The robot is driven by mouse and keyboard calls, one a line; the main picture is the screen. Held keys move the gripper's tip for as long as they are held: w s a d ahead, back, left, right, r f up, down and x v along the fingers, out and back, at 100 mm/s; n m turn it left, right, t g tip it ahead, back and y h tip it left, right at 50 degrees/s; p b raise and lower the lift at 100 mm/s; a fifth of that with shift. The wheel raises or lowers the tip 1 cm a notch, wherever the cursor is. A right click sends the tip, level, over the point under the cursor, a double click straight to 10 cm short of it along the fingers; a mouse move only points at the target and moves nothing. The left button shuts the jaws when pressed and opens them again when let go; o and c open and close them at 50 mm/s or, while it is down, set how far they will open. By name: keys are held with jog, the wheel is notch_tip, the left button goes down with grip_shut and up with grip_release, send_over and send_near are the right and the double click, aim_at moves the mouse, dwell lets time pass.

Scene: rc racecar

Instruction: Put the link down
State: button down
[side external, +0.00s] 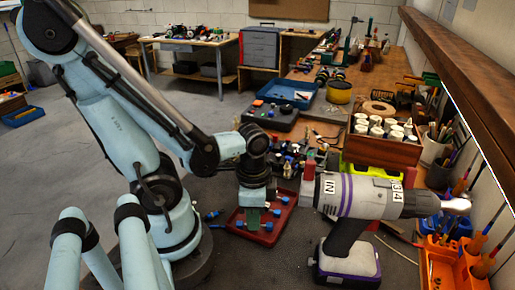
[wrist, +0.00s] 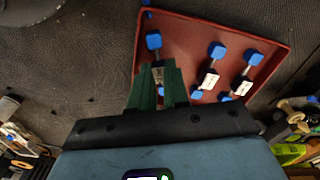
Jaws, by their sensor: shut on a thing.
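My gripper (side external: 252,218) is over the left part of a shallow red tray (side external: 291,200). The blue end points away from the fingers, over the tray's left part. Two similar links, one in the middle (wrist: 210,80) and one to the right (wrist: 243,87), lie in the red tray, apart from the held one.
A purple and grey power drill (side external: 350,230) stands right of the tray. Small blue parts (side external: 211,215) lie on the dark mat left of it. A wooden box of white-capped bottles (side external: 380,152) and an orange organizer (side external: 440,262) stand farther right. The mat left of the tray is mostly clear.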

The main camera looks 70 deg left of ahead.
jog(key=shift+f, duration=0.1)
jog(key=c, duration=1.4)
grip_release()
jog(key=shift+r, duration=5.95)
jog(key=w+d+n+t, duration=0.1)
jog(key=w+n+t, duration=0.4)
jog(key=w, duration=0.6)
jog(key=shift+w+d+r+t, duration=0.15)
jog(key=shift+w+r+t, duration=0.1)
jog(key=shift+t, duration=0.85)
